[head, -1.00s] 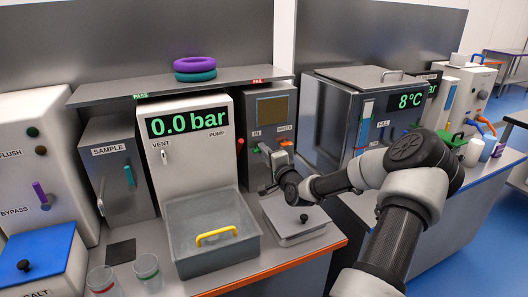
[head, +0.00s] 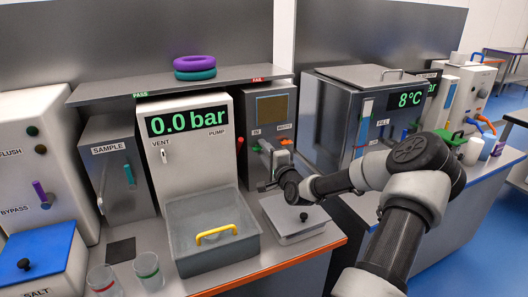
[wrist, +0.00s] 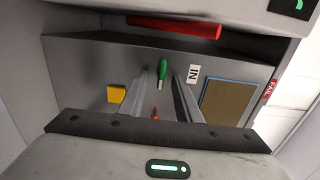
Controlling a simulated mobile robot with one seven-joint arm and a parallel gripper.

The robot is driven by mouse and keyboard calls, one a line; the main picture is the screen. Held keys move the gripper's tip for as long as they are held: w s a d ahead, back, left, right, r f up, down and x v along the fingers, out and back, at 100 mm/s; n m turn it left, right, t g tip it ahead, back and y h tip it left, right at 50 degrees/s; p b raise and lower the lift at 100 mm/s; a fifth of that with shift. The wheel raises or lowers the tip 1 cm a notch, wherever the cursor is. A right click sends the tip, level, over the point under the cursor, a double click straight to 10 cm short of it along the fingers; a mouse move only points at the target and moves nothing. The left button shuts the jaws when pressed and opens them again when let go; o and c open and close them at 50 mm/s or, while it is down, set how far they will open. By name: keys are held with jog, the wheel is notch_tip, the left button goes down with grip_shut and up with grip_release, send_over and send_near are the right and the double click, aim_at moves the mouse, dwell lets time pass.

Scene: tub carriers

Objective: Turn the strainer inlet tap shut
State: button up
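The strainer is a grey unit with a brown mesh window (head: 271,109), labelled IN and WASTE. Its inlet tap has a green lever (head: 256,148) beside the IN label. My gripper (head: 264,146) is at the front of this unit and partly covers the tap in the head view. In the wrist view the two fingers (wrist: 160,82) stand apart, with the green lever (wrist: 162,69) in line with the gap between their tips. I see a gap on both sides of the lever; contact is not visible. The IN label (wrist: 194,73) is just right of the fingers.
An orange handle (head: 287,141) is by the WASTE label, close to my gripper. A red bar (wrist: 175,26) and a yellow piece (wrist: 116,93) show in the wrist view. The pump cabinet (head: 190,133) stands left.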

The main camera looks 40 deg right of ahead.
jog(key=p+v, duration=0.1)
jog(key=v, duration=1.6)
jog(key=shift+s+a, duration=0.15)
jog(key=shift+s, duration=0.05)
jog(key=shift+r, duration=0.1)
